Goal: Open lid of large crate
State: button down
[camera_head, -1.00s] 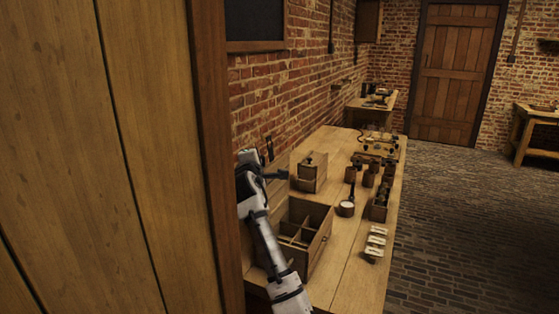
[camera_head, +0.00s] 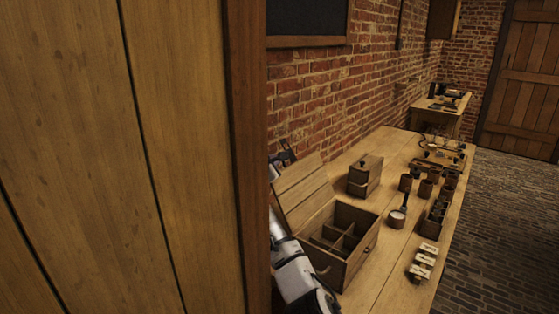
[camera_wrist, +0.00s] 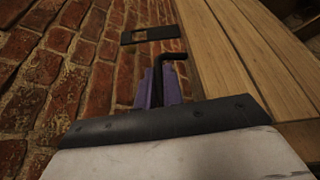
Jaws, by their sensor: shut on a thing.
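The large crate (camera_head: 334,276) is a wooden box on the bench with dividers inside. Its planked lid (camera_head: 303,189) stands raised and leans back toward the brick wall, leaving the compartments exposed. In the wrist view, wooden planks that look like the lid (camera_wrist: 250,60) run along the right. My gripper (camera_wrist: 160,85), with purple fingers, is shut on a dark bent rod (camera_wrist: 162,75). It is beside the planks, close to the wall. In the head view my white arm passes left of the crate; the lid and the wooden panel hide much of it, and the fingertips cannot be made out.
A smaller wooden box (camera_head: 364,177) stands behind the crate. A tall wooden panel (camera_head: 130,150) blocks the left. The brick wall (camera_head: 340,95) borders the bench.

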dwell(0.3)
jog(key=c, duration=1.5)
grip_release()
jog(key=shift+b+v, duration=1.55)
jog(key=shift+v, duration=2.2)
